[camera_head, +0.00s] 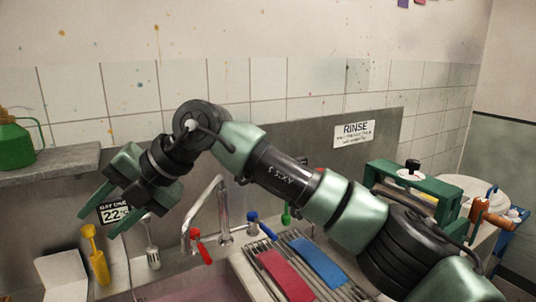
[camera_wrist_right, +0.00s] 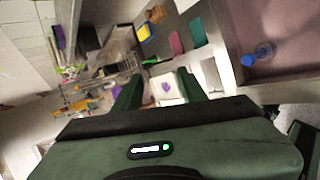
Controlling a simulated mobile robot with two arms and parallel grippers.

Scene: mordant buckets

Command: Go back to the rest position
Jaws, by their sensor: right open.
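My right arm reaches in from the lower right in the head view, and its right gripper (camera_head: 97,220) hangs in the air at the left, in front of the wall behind the sink. Its two green fingers are apart with nothing between them. In the right wrist view the right gripper (camera_wrist_right: 155,88) also shows its fingers spread and empty, with floor and distant things beyond. My left gripper is in neither view.
A faucet (camera_head: 222,205) with red and blue handles stands close to my right forearm. A drain rack (camera_head: 262,270) holds red and blue cloths. A yellow tool (camera_head: 96,258) stands below the gripper. A green can (camera_head: 15,143) sits on a left shelf (camera_head: 60,163). A green wringer (camera_head: 405,185) is at right.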

